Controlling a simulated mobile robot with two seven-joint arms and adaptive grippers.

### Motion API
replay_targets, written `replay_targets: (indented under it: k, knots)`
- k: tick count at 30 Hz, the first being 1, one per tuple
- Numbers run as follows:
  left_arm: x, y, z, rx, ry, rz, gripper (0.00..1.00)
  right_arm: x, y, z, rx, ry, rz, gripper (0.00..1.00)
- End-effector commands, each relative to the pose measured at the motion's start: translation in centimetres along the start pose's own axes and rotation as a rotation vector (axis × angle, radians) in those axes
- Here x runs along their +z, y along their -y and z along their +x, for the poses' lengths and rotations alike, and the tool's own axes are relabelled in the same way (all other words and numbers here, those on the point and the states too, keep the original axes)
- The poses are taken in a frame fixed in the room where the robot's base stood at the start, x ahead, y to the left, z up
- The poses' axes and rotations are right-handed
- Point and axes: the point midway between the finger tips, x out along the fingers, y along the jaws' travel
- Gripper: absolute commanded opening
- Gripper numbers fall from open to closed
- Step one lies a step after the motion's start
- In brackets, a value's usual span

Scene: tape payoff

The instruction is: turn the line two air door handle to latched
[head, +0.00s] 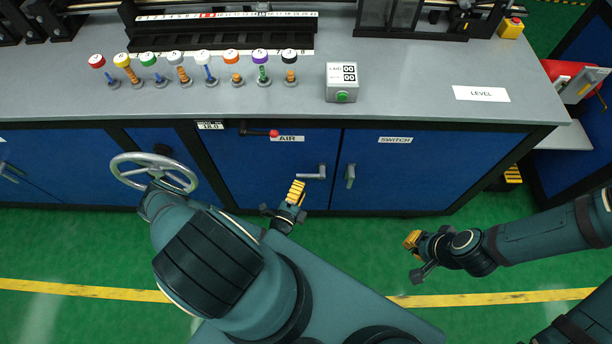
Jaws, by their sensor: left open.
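The blue door labelled AIR (260,175) is in the front of the grey bench. Its grey lever handle (312,173) lies level, near the door's right edge. My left gripper (296,190) is just below and left of this handle, with yellow finger pads toward the door. It is open and holds nothing that I can see; a small gap seems to part it from the handle. My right gripper (411,240) is over the green floor at the right, away from the doors; its finger gap does not show clearly.
The SWITCH door (420,175) is to the right, its handle (350,175) hanging upright. A grey handwheel (154,172) and a red-tipped lever (260,132) stick out at the left. Several coloured knobs and a counter box (341,82) stand on the bench top (420,85).

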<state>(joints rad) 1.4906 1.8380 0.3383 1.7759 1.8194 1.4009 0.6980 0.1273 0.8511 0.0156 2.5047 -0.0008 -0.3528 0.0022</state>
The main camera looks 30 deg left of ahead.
Motion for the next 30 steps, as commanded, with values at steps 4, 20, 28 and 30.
replay_targets:
  k: [4, 20, 28, 30]
  knots:
    - [-0.1, 0.0, 2.7, -0.003, -0.002, 0.001, 0.46, 0.0, -0.1, 0.4, 0.000, -0.002, 0.000, 0.00]
    - [0.0, 0.0, 5.5, 0.000, -0.001, 0.001, 0.46, -0.1, -0.3, 0.7, 0.000, -0.004, -0.001, 0.00]
    - [0.0, 0.0, 5.5, 0.000, -0.001, 0.001, 0.00, -0.1, -0.3, 0.7, 0.000, -0.004, -0.001, 0.00]
    - [0.0, 0.0, 5.5, 0.000, -0.001, 0.001, 0.00, -0.1, -0.3, 0.7, 0.000, -0.004, 0.000, 0.00]
